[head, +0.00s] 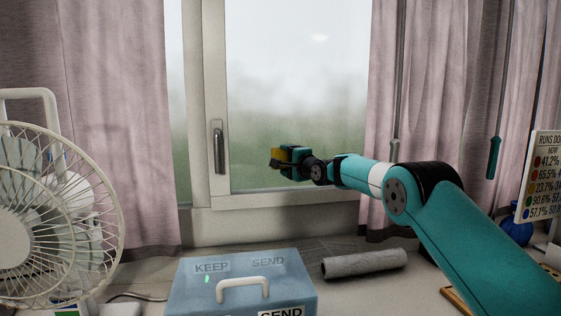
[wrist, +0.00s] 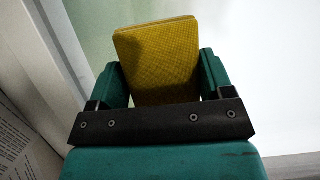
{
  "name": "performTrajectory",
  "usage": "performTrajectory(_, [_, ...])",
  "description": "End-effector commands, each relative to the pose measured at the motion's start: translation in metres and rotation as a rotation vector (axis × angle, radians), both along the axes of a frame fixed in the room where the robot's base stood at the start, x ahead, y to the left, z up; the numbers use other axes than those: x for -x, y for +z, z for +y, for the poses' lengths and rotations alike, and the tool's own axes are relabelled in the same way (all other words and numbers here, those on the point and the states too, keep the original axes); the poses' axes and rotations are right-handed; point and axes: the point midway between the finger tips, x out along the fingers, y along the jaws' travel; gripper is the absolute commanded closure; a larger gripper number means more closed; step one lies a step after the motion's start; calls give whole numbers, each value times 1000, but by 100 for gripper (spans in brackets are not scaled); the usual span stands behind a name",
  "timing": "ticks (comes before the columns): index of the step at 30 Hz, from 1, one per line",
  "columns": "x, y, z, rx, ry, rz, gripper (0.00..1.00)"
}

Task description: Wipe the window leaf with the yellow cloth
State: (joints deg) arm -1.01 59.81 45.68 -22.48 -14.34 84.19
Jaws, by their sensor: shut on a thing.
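The yellow cloth (wrist: 158,62) is a flat folded pad held between the two teal fingers of my gripper (wrist: 160,85) in the wrist view. In the head view a small part of the cloth (head: 275,158) shows at the left end of my gripper (head: 284,157). My gripper is shut on the cloth in front of the lower part of the window leaf (head: 300,95). The leaf has a pale frame, a misty pane and a grey handle (head: 218,148) on its left side. I cannot tell whether the cloth touches the glass.
Pink curtains (head: 110,110) hang on both sides of the window. A white fan (head: 40,220) stands at the left. Below the window are a blue box (head: 240,285) marked KEEP and SEND and a grey roll (head: 364,264). A board with percentages (head: 545,175) stands at the right.

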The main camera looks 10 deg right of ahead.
Motion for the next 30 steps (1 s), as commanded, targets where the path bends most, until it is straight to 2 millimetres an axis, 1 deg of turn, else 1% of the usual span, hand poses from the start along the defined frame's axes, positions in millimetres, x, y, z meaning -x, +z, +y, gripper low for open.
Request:
performTrajectory(1, [-1, 1, -8, 1, -9, -2, 45])
performTrajectory(3, [-2, 1, -12, 1, -9, -2, 45])
performTrajectory(14, [0, -3, -15, 1, -13, -2, 45])
performTrajectory(30, [39, -5, -11, 1, -5, -1, 45])
